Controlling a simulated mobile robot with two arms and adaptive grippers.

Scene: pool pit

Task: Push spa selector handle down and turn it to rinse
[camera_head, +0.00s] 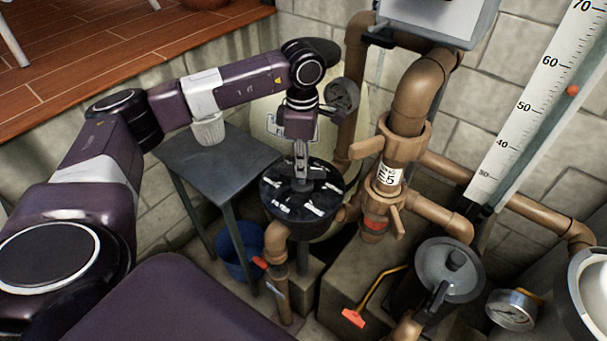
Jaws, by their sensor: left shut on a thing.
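The spa selector (275,204) is a round black valve head with white markings around its top. It sits among brown pipes in front of a pale tank, near the middle of the view. My left gripper (302,171) points down over its centre and is shut on the selector's handle (318,172), a grey bar across the top. The fingers hide part of the handle. The marking words are too small to read, so I cannot tell which position the handle points to. My right gripper is not in view.
A dark grey table (210,160) stands left of the selector, with a white cup-like item (208,131) at its back and a blue bucket (238,250) below. Brown pipes and a valve (388,180) rise close on the right. A lidded grey pot (449,268) and a gauge (513,309) are lower right.

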